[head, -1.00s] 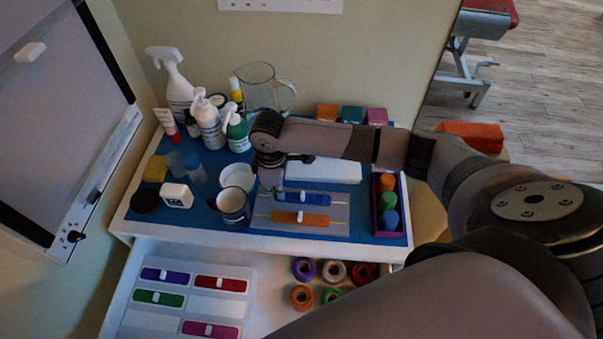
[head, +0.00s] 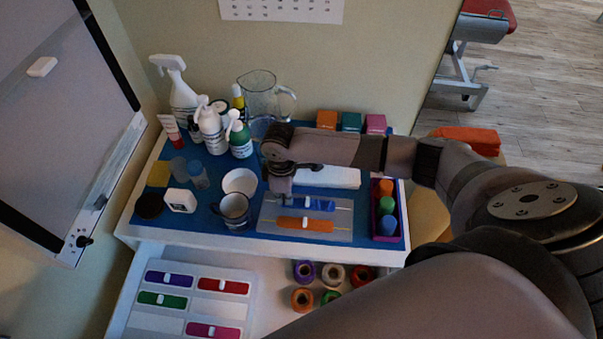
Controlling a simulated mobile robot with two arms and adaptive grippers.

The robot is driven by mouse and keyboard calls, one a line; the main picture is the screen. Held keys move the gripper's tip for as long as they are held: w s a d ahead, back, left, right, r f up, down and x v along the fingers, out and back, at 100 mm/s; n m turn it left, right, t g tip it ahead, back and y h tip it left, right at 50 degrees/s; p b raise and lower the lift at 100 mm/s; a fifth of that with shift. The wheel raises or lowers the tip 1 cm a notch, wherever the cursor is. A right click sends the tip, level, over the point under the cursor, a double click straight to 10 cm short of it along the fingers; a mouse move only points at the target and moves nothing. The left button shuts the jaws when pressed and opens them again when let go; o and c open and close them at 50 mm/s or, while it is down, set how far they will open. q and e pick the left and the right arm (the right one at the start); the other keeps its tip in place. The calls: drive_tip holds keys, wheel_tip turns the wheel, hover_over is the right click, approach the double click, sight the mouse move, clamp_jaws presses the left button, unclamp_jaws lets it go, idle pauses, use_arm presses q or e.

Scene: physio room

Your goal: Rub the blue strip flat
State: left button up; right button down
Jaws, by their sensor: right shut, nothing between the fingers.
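The blue strip (head: 321,205) lies on a grey board on the blue-topped cart, with a small white piece at its middle. Its left end is hidden by my right gripper. An orange strip (head: 323,225) lies in front of it on the same board (head: 275,230). My right gripper (head: 281,193) points down at the left end of the blue strip, shut and empty. I cannot tell whether its tips touch the strip. My left gripper is not in view.
A mug (head: 233,210) and white bowl (head: 240,182) stand close left of the board. A purple tray (head: 402,226) with coloured plugs is at its right. A white block (head: 330,177) lies behind. Below, an open drawer holds a strip board (head: 180,311) and tape rolls (head: 303,299).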

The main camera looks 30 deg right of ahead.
drive_tip(key=shift+s+d, duration=0.2)
drive_tip(key=shift+d, duration=0.1)
drive_tip(key=shift+w+a, duration=0.35)
drive_tip(key=shift+a, duration=0.1)
drive_tip(key=shift+w+a, duration=0.2)
drive_tip(key=shift+a, duration=0.05)
drive_tip(key=shift+w+a, duration=0.1)
drive_tip(key=shift+w+a+p, duration=0.25)
drive_tip(key=shift+a+p, duration=0.05)
drive_tip(key=shift+a, duration=0.1)
drive_tip(key=shift+r, duration=0.1)
wheel_tip(320, 180, up, 7)
drive_tip(key=p, duration=0.8)
